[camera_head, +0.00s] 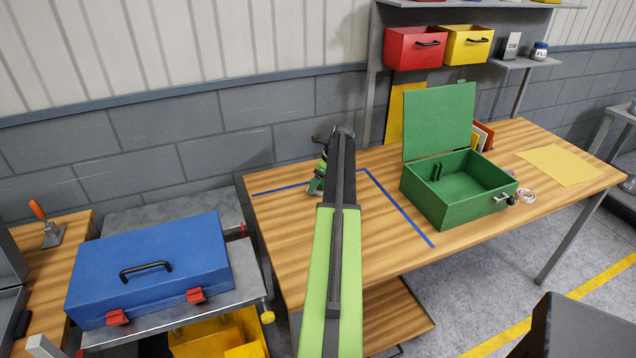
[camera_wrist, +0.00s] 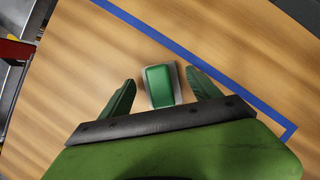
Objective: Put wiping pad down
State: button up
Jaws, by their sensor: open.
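The wiping pad, a small block with a green top and a pale grey base (camera_wrist: 161,86), is on the wooden tabletop in the wrist view. My gripper (camera_wrist: 160,77) is open, with one dark green finger on each side of the pad and a visible gap to each. The pad appears to rest on the wood, inside the area marked by blue tape (camera_wrist: 225,75). In the head view my gripper (camera_head: 317,182) is low over the left part of the workbench (camera_head: 290,225). My arm hides much of that spot, and I cannot make out the pad there.
An open green box (camera_head: 455,200) stands right of the blue tape, with a yellow sheet (camera_head: 560,165) further right. A closed blue case (camera_head: 150,265) lies on a grey cart at left. Red (camera_head: 415,48) and yellow (camera_head: 467,46) bins hang above the bench.

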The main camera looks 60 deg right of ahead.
jog(key=p+v, duration=1)
jog(key=v, duration=0.2)
jog(key=shift+p, duration=0.3)
